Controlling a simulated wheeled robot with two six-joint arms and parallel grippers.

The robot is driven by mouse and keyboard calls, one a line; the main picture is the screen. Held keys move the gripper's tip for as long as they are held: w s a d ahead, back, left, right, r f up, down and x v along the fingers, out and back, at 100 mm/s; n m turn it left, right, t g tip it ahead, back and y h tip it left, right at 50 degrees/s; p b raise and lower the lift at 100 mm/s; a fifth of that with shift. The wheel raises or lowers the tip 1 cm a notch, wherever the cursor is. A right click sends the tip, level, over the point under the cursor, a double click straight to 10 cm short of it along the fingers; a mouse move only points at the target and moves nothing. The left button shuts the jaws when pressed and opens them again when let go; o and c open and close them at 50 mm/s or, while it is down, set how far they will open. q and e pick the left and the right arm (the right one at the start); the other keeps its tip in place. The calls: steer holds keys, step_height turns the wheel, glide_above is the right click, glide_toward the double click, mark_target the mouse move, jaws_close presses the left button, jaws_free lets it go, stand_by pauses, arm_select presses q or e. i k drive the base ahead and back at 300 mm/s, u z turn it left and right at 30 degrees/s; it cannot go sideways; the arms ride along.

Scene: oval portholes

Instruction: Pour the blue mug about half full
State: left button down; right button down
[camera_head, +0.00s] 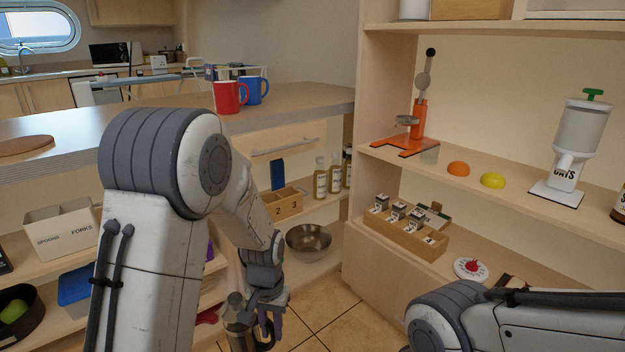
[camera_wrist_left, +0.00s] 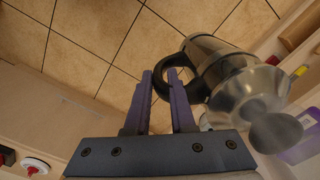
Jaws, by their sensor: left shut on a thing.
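The blue mug (camera_head: 256,91) stands upright on the counter (camera_head: 317,95), partly behind a red mug (camera_head: 229,97). I cannot see inside the blue mug. My left gripper (camera_head: 268,318) is low in front of the shelves, well below the counter and the mugs. It is shut on the black handle of a metal jug (camera_head: 238,322). In the left wrist view, the fingers (camera_wrist_left: 162,80) grip the handle, and the shiny jug (camera_wrist_left: 225,75) hangs to their right. Its contents are not visible. My right arm shows at lower right, but its gripper is out of view.
The counter edge lies between my left gripper and the mugs. A metal bowl (camera_head: 309,241) and bottles (camera_head: 320,179) sit on the lower shelves. A tall shelf unit at right holds an orange stand (camera_head: 420,118) and a dispenser (camera_head: 577,145). Tiled floor is open between.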

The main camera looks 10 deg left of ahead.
mark_target(254, 82)
steer(key=z, duration=2.1)
steer(key=k, duration=2)
steer(key=u, duration=1.35)
steer(key=i, duration=1.65)
